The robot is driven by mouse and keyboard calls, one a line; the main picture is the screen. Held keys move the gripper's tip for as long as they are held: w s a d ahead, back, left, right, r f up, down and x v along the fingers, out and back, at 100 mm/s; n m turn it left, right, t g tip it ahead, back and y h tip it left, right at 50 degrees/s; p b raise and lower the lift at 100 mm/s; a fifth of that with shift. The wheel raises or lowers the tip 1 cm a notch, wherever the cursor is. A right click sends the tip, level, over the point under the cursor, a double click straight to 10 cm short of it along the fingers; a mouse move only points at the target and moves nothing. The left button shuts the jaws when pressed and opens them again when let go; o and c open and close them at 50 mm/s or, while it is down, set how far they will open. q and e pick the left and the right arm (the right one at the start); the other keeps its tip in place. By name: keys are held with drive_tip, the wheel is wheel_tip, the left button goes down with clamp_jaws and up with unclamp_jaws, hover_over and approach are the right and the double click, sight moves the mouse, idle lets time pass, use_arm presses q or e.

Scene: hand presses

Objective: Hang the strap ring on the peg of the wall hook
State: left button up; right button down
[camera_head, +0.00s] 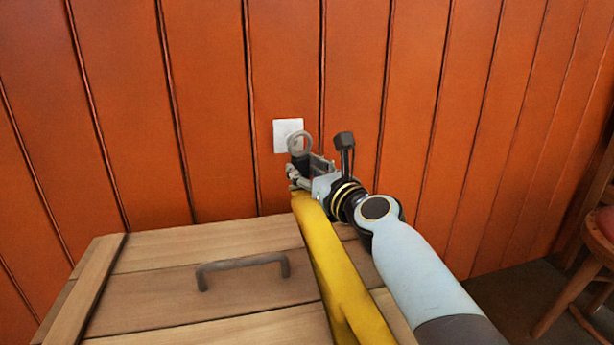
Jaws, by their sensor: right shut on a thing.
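The strap ring (299,143) is a grey ring at the top of a yellow strap (338,265). My right gripper (297,172) is shut on the strap ring and holds it up in front of the wall hook. The strap hangs down from the gripper across the wooden crate. The wall hook shows as a white square plate (284,128) on the orange wall. The ring overlaps the plate's lower right part in this view. The peg is hidden or cannot be made out, so I cannot tell whether the ring is around it. My left gripper is not in view.
A wooden crate or chest (150,292) with a dark handle (242,263) stands below, against the orange plank wall (210,100). A wooden chair with a red seat (606,222) stands at the right edge. The wall around the plate is clear.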

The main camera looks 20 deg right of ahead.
drive_tip(key=shift+w+f, duration=0.1)
drive_tip(key=shift+w, duration=0.55)
drive_tip(key=shift+w+f+b, duration=0.1)
drive_tip(key=shift+w+b, duration=0.5)
drive_tip(key=shift+w, duration=0.2)
drive_tip(key=shift+w+f+b, duration=0.1)
drive_tip(key=shift+w+b, duration=0.4)
drive_tip(key=shift+w, duration=0.6)
drive_tip(key=shift+w+f, duration=0.15)
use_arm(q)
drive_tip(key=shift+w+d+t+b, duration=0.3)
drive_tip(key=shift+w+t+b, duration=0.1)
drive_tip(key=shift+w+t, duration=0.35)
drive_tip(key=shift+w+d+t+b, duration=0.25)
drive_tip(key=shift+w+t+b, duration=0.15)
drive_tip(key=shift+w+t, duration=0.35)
use_arm(e)
drive_tip(key=shift+w+f, duration=0.55)
drive_tip(key=shift+f, duration=0.25)
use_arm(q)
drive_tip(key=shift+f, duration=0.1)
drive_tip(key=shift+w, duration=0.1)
use_arm(e)
drive_tip(key=c, duration=0.8)
unclamp_jaws()
drive_tip(key=shift+c, duration=0.2)
drive_tip(key=shift+s, duration=0.1)
